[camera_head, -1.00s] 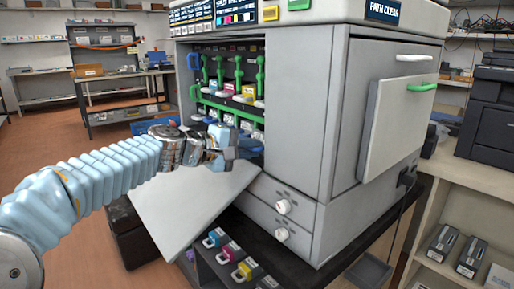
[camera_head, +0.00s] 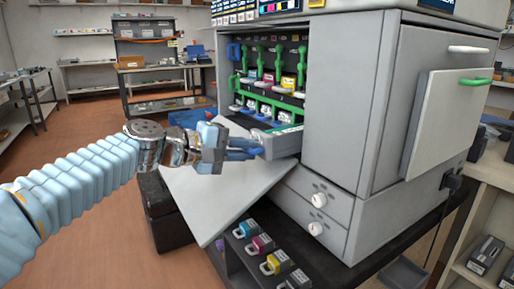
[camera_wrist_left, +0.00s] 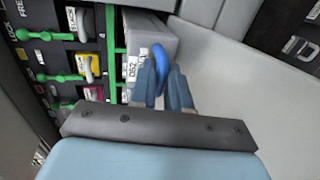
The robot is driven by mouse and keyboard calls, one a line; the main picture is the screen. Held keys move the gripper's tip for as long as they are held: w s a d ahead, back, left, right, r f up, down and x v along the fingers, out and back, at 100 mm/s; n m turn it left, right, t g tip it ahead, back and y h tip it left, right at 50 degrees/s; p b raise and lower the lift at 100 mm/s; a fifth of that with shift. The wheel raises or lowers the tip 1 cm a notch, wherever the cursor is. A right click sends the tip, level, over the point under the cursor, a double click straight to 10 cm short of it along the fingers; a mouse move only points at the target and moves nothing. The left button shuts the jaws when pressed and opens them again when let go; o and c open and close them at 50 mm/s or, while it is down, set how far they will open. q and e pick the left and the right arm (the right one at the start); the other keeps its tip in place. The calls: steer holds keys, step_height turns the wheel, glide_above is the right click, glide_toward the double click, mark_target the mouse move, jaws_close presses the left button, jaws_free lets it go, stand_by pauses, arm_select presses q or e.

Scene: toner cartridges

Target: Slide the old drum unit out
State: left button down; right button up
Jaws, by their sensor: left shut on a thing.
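The old drum unit (camera_head: 282,141) is a grey box with a label strip on it. It sticks part way out of the printer's open front, over the lowered white door (camera_head: 212,190). My left gripper (camera_head: 240,150) is shut on the drum unit's blue handle. In the left wrist view the grey drum unit (camera_wrist_left: 150,40) carries a label that looks like "DS2", and the blue fingers (camera_wrist_left: 163,85) close around its blue loop handle (camera_wrist_left: 160,62). The drum unit's rear end is hidden inside the printer (camera_head: 345,110). My right gripper is not in view.
Coloured toner cartridges with green levers (camera_head: 276,70) sit in the open bay above. A row of cartridges (camera_head: 265,250) stands on the dark shelf below the door. A cabinet stands at the right; open floor lies to the left.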

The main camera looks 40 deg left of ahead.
arm_select(q)
steer(key=s, duration=0.1)
steer(key=s+a, duration=0.1)
steer(key=s, duration=0.1)
steer(key=s+a, duration=0.1)
steer(key=s, duration=0.1)
steer(key=shift+s+a, duration=0.1)
steer(key=c, duration=0.7)
jaws_free()
steer(key=shift+b, duration=0.3)
steer(key=shift+r, duration=0.1)
steer(key=shift+p+v, duration=0.65)
steer(key=shift+v, duration=2.85)
